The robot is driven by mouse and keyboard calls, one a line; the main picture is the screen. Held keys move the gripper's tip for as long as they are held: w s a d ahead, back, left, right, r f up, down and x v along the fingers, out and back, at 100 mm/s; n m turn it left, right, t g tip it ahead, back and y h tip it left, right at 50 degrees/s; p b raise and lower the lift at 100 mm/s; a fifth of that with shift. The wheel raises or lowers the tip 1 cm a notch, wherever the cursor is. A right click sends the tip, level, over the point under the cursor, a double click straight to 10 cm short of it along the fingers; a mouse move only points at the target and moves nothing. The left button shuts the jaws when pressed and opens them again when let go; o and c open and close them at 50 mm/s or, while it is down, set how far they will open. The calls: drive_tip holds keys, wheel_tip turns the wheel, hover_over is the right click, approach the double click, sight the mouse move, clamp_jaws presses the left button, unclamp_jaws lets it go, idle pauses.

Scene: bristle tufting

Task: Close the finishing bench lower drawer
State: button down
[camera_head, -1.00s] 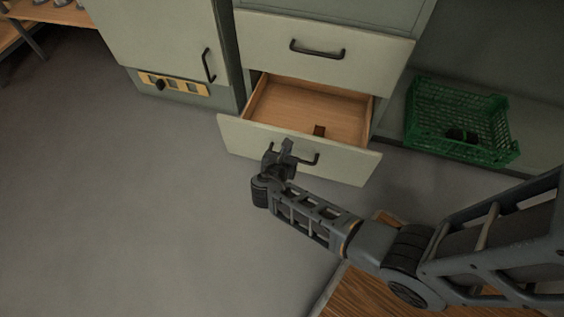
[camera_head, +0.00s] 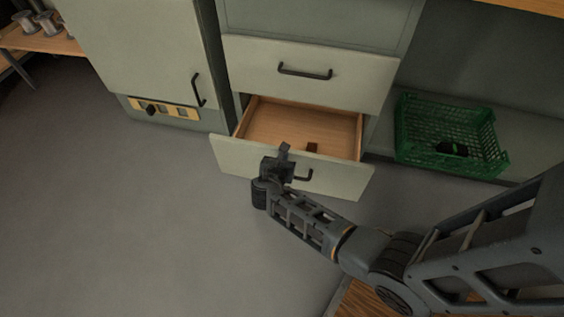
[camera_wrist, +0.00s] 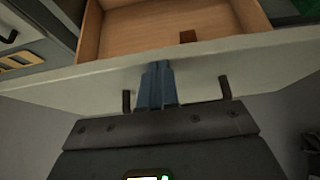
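The finishing bench lower drawer (camera_head: 349,181) is pulled open, and its wooden inside shows in the head view. Its pale front also shows in the wrist view (camera_wrist: 75,88). A dark bar handle (camera_head: 306,176) is on that front; its two ends show on either side of my fingers in the wrist view, while its middle is hidden. My gripper (camera_head: 284,152) is at the drawer front, left of the handle's right end. In the wrist view its blue-grey fingers (camera_wrist: 157,74) are together and point at the front; I cannot tell whether they touch it.
A small brown block (camera_head: 312,147) lies inside the drawer. The upper drawer (camera_head: 310,55) is shut. A green crate (camera_head: 420,158) stands to the right. A cabinet door (camera_head: 145,60) is on the left. The floor (camera_head: 130,220) at left is clear.

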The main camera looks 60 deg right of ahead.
drive_tip(key=w+d+b, duration=0.1)
drive_tip(key=w+d, duration=0.2)
drive_tip(key=d, duration=0.6)
drive_tip(key=w+d+b, duration=0.2)
drive_tip(key=w+d, duration=0.1)
drive_tip(key=d, duration=0.6)
drive_tip(key=shift+w, duration=0.2)
drive_tip(key=shift+a, duration=0.2)
